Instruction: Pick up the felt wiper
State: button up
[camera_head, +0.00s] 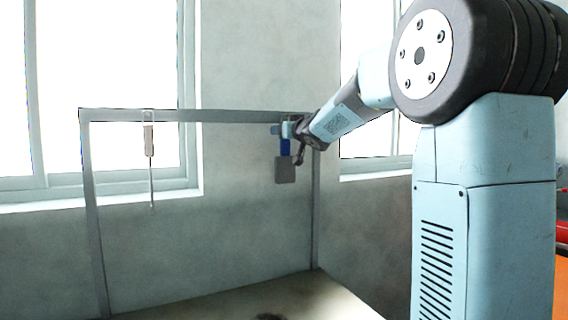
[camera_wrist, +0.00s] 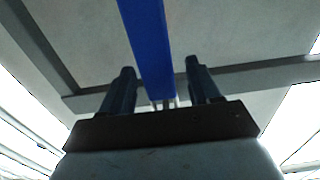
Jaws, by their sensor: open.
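The felt wiper, with a blue handle (camera_head: 285,147) and a flat grey pad (camera_head: 286,170) below, hangs upright from the right part of a grey frame's top bar. My gripper (camera_head: 284,130) is at the upper part of the handle, close under the bar. In the wrist view the blue handle (camera_wrist: 152,35) runs between the two dark fingers of my gripper (camera_wrist: 158,70). The fingers are open, with a gap on both sides of the handle. The pad is not clear in the wrist view.
The grey frame (camera_head: 220,116) stands before a grey wall with bright windows. Another tool (camera_head: 149,140), with a pale handle and thin shaft, hangs at the bar's left. The middle of the bar is clear. An orange surface (camera_head: 562,285) shows at the right edge.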

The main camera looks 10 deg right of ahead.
jog(key=c, duration=1)
jog(key=shift+c, duration=0.2)
jog(key=shift+r, duration=0.15)
